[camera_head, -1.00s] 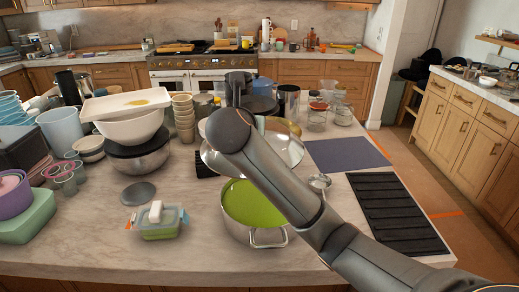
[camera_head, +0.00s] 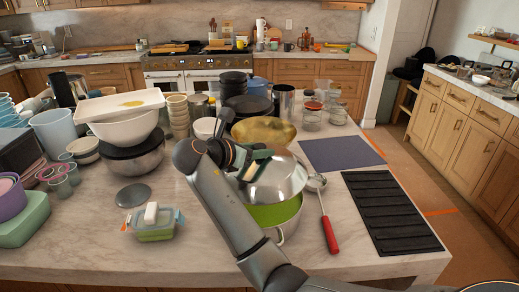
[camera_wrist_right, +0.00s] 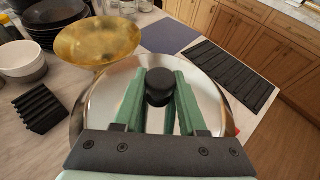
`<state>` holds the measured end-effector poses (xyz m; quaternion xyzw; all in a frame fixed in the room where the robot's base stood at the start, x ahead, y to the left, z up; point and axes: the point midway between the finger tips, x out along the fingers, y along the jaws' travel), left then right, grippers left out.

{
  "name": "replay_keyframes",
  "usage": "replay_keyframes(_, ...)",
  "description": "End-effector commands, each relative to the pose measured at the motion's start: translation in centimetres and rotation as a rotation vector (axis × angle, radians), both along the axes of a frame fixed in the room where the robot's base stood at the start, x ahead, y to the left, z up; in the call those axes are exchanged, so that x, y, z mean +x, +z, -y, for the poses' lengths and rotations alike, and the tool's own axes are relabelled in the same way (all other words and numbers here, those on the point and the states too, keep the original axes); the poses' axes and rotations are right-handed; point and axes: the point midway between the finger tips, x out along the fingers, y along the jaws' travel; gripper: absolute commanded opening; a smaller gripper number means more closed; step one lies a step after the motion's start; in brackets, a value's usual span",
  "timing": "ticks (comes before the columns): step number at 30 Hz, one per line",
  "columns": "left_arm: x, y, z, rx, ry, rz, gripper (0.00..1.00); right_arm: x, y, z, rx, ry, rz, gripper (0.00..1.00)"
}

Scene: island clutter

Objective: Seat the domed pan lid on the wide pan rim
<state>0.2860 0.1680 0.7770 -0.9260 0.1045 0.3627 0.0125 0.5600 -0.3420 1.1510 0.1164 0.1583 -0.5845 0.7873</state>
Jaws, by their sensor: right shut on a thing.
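The domed pan lid (camera_head: 279,180) is shiny steel with a black knob (camera_wrist_right: 159,86). My right gripper (camera_head: 256,163) is shut on the knob, with its green fingers on either side of it in the wrist view (camera_wrist_right: 158,92). The lid is tilted in the head view and hangs over the back of the wide pan (camera_head: 287,230), a steel pan with a green inside. The front of the green inside shows below the lid. The pan's left side is hidden by my right arm. I cannot tell whether lid and rim touch. My left gripper is not in view.
A gold bowl (camera_head: 264,131) stands just behind the lid. A ladle with a red handle (camera_head: 329,234) lies right of the pan, beside a black slatted mat (camera_head: 393,222). A green-based butter box (camera_head: 153,225) is at the left.

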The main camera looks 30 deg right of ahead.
Motion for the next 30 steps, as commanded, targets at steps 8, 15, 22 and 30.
replay_keyframes(8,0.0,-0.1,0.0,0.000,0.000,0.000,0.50,0.0,-1.8,-0.1,-0.001,0.000,-0.002,0.00)
replay_keyframes(15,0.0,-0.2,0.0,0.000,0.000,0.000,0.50,0.0,-4.1,-0.1,-0.002,0.001,-0.002,0.00)
replay_keyframes(22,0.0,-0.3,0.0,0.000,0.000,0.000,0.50,0.0,-5.4,-0.1,-0.001,0.001,0.000,0.00)
replay_keyframes(30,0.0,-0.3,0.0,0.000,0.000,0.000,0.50,0.0,-5.7,-0.1,-0.001,0.002,0.001,0.00)
